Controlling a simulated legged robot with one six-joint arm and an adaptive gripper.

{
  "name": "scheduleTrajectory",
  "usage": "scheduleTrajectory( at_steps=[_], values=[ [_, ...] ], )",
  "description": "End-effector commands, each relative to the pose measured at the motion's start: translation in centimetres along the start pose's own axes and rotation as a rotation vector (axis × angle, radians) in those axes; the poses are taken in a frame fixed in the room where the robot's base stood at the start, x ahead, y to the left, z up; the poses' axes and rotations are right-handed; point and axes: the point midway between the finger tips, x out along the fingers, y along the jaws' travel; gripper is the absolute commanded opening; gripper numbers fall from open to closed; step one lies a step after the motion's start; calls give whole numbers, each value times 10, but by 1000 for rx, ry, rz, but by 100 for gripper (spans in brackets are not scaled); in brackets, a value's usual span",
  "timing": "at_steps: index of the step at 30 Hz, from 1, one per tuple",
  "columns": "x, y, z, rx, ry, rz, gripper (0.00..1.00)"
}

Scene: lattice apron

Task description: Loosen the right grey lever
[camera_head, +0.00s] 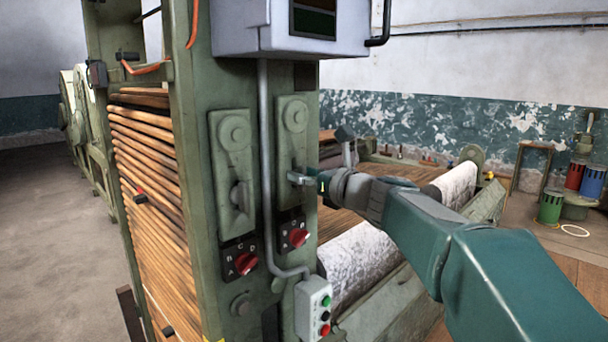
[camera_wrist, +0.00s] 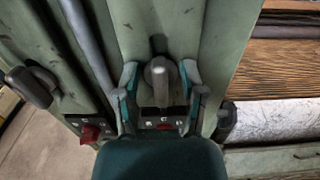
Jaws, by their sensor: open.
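The right grey lever (camera_wrist: 158,80) stands out from its green plate in the middle of the wrist view. In the head view the gripper hides most of it, below the round boss on the right green plate (camera_head: 294,115). My gripper (camera_head: 300,178) is at this lever. In the wrist view its open fingers (camera_wrist: 160,90) lie on both sides of the lever, with a gap visible on each side. The left grey lever (camera_head: 239,196) is on the neighbouring plate, and it also shows at the left of the wrist view (camera_wrist: 32,88).
Red rotary switches (camera_head: 245,263) (camera_head: 298,237) sit below the levers. A grey conduit (camera_head: 266,170) runs between the plates to a push-button box (camera_head: 314,308). A control box (camera_head: 290,30) overhangs above. A pale roller (camera_head: 365,262) lies behind my arm.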

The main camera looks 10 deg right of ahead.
Motion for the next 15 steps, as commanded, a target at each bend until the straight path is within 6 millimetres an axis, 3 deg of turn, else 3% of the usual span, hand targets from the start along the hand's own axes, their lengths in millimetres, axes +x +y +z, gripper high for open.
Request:
scheduleTrajectory(
  at_steps=[5,6,9,15],
  values=[
    [0,0,0,0,0,0,53],
    [0,0,0,0,0,0,44],
    [0,0,0,-1,0,0,0],
    [0,0,0,0,1,0,0]
  ],
)
